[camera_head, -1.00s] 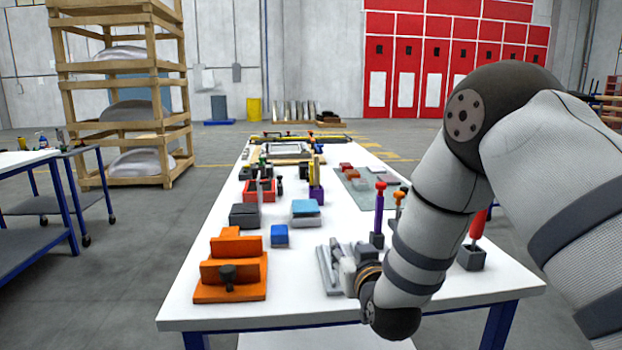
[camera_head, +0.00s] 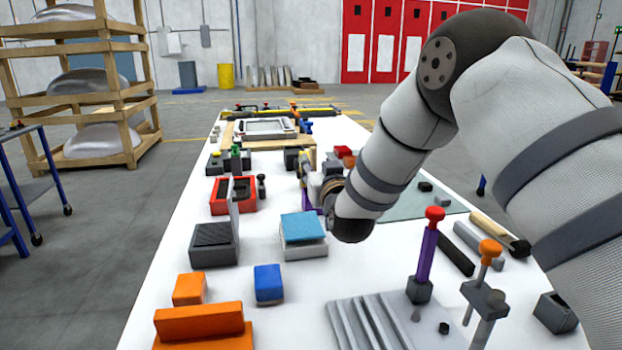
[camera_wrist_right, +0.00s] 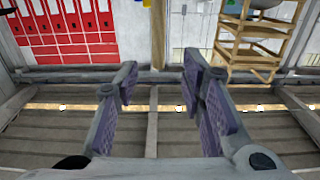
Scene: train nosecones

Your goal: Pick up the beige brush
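My right gripper (camera_head: 309,190) is in the middle of the table, mostly hidden behind its own wrist. In the right wrist view its two purple-padded fingers (camera_wrist_right: 160,85) stand apart with nothing seen held between them. A small yellowish-beige upright piece (camera_head: 303,166) shows right at the gripper; I cannot tell whether it is the brush. A tool with a beige handle and dark end (camera_head: 490,227) lies at the table's right side, apart from the gripper; it could also be the brush. My left gripper is not in view.
The white table (camera_head: 200,290) carries a red bin (camera_head: 219,206), a dark grey box (camera_head: 214,255), blue blocks and orange blocks at left. A purple tool with a red top (camera_head: 427,250) stands at front right beside a ribbed grey plate (camera_head: 372,322).

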